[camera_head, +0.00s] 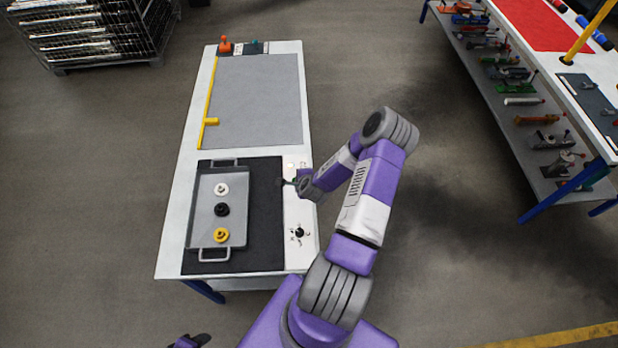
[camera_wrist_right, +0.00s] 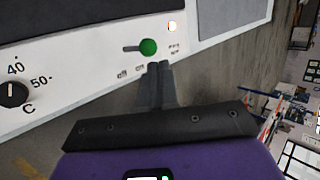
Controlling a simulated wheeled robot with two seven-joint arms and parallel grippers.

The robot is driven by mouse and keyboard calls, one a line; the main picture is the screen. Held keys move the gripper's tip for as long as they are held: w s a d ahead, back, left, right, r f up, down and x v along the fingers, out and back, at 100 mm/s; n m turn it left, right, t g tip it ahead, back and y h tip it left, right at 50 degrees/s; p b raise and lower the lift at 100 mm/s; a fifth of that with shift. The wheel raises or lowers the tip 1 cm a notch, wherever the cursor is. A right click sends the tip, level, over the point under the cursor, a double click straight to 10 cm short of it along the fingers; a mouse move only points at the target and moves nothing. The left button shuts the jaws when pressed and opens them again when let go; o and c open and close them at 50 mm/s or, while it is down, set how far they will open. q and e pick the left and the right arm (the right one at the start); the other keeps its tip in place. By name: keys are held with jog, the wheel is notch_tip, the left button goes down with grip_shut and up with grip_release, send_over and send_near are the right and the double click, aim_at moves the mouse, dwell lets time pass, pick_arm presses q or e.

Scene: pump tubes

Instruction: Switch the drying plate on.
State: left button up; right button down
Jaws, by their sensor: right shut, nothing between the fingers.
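The drying plate (camera_head: 265,235) is a dark flat slab on the white table. Its white control panel (camera_head: 300,215) runs along the right side. In the right wrist view the panel carries a switch lever with a green ball end (camera_wrist_right: 148,47), its stem pointing left, and a small lamp (camera_wrist_right: 172,26) that looks bright whitish-orange. My right gripper (camera_head: 286,182) is at the panel's edge; in the wrist view its shut, empty fingers (camera_wrist_right: 156,70) are just below the green ball. Contact cannot be told. A dark part at the bottom edge seems to be my left gripper (camera_head: 192,341), mostly cut off.
A grey tray (camera_head: 205,185) on the plate holds a white, a black and a yellow part. A round dial (camera_head: 299,232) sits lower on the panel, marked 40 and 50 in the wrist view (camera_wrist_right: 12,94). A grey mat (camera_head: 258,100) lies behind. Another bench stands right.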

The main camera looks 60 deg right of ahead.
jog(key=v, duration=0.8)
jog(key=shift+r, duration=0.5)
jog(key=w+a+f+n+g+y+b, duration=0.1)
jog(key=a+f+n+y+b, duration=0.1)
jog(key=a+f+n, duration=0.3)
jog(key=w+a+f+n+g+y+b, duration=0.1)
jog(key=a+f+n+y+b, duration=0.2)
jog(key=a, duration=1)
jog(key=w+a+f+n+y+b, duration=0.1)
jog(key=a+f+n+y+b, duration=0.2)
jog(key=a+f+n, duration=0.5)
jog(key=shift+a+g+b, duration=0.4)
jog(key=shift+a+b, duration=0.5)
jog(key=shift+a, duration=0.05)
jog(key=s+a+f+n+g+y+b, duration=0.1)
jog(key=s+a+f+n+g+b, duration=0.2)
jog(key=s+a+f+n, duration=0.2)
jog(key=s+a+n, duration=0.1)
jog(key=a+n, duration=0.2)
jog(key=n, duration=0.1)
jog(key=shift+s+a+f+g+b, duration=0.2)
jog(key=shift+a+f+g+b, duration=0.1)
jog(key=shift+b, duration=0.1)
